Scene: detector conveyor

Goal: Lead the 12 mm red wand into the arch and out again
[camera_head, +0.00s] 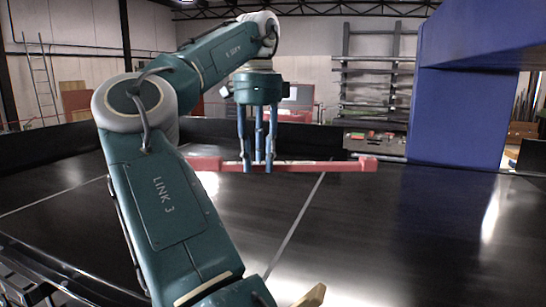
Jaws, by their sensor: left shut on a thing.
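My left gripper (259,168) hangs down from its arm near the middle of the view. It is shut on the red wand (320,165). The wand lies level across the view, above the dark belt, with a thicker block at its right end. The wand's right end is to the left of the upright in the picture, with a gap between.
The black conveyor belt (370,225) fills the lower view, with a pale seam line across it. Dark side walls edge it at the back. Shelving (372,75) and a ladder (40,80) stand far behind. The belt surface in view is clear.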

